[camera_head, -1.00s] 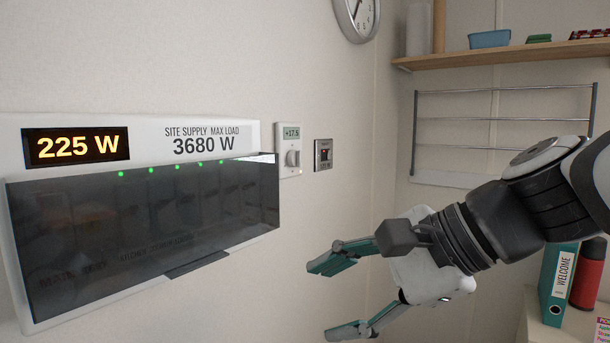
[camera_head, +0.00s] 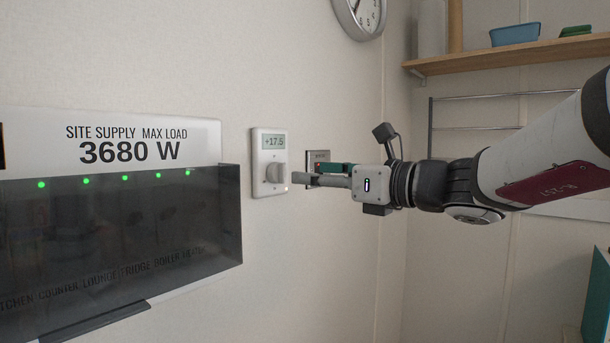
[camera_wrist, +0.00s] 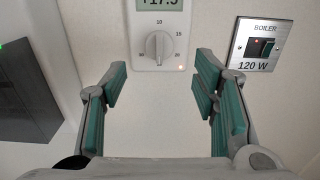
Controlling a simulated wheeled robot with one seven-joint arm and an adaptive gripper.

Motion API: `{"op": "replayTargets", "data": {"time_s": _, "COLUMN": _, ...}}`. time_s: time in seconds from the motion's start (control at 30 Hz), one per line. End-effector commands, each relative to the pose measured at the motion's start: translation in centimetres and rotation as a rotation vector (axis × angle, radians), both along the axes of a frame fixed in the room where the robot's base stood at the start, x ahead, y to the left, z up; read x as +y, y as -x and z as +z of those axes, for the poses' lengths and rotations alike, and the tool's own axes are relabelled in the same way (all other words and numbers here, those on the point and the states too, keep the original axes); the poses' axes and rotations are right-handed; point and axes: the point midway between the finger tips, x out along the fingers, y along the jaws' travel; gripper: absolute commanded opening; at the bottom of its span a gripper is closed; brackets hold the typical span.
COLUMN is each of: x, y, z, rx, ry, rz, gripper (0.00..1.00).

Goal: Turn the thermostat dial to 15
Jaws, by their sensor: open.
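The white thermostat (camera_head: 257,183) is on the wall right of the supply panel, and its display reads +17.5. Its grey round dial (camera_head: 276,172) also shows in the wrist view (camera_wrist: 158,46), with marks around it including 10, 15 and 20; its grip ridge stands about upright. My gripper (camera_head: 304,177) is just right of the dial in the head view and points at the wall. In the wrist view my gripper (camera_wrist: 160,90) is open and empty, its green-padded fingers apart. The dial lies beyond the fingertips, between them in the picture. I see no contact.
The boiler switch (camera_wrist: 262,46), labelled 120 W, is right of the thermostat, close to the right finger in the picture. The supply panel (camera_head: 120,230) with its dark cover is to the left. A wall rack (camera_head: 480,96) and shelf (camera_head: 520,52) are at right.

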Motion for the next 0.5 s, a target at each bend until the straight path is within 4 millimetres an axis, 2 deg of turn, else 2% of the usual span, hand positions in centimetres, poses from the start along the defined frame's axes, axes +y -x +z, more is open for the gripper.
{"op": "replayTargets", "data": {"time_s": 0.2, "x": 3.4, "y": -2.6, "z": -0.1, "rx": 0.001, "ry": 0.001, "rz": 0.003, "gripper": 0.54}}
{"op": "replayTargets", "data": {"time_s": 0.5, "x": 5.9, "y": -4.6, "z": -0.1, "rx": 0.000, "ry": 0.001, "rz": 0.000, "gripper": 0.54}}
